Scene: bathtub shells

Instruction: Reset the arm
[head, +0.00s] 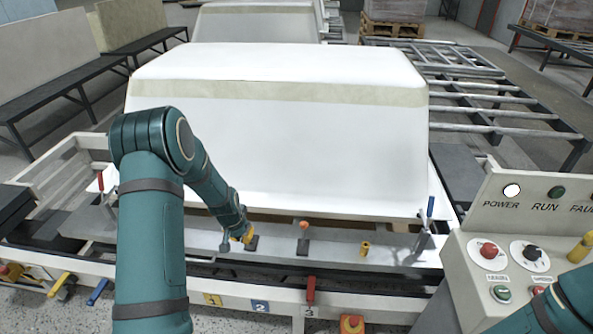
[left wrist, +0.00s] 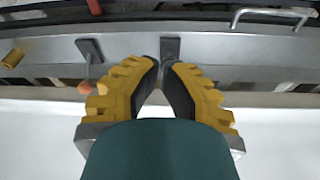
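The task names an arm but no other object. My left arm reaches in from the left in the head view. Its gripper (head: 247,234), with yellow fingers, is low over the grey rail, at a dark block (head: 252,243). In the left wrist view the fingertips (left wrist: 161,66) come close together just at that dark block (left wrist: 170,48). Whether a lever stands between the fingers is hidden. A lever with an orange knob (head: 304,225) stands beside it, also in the left wrist view (left wrist: 85,88). Only a teal piece of my right arm shows at bottom right; its gripper is out of view.
A large white tub shell (head: 280,150) stands right behind the rail. A yellow peg (head: 365,248) and a red handle (head: 310,290) are on the front frame. A control panel (head: 530,200) with buttons stands at right. A metal handle (left wrist: 270,15) is near the front rail.

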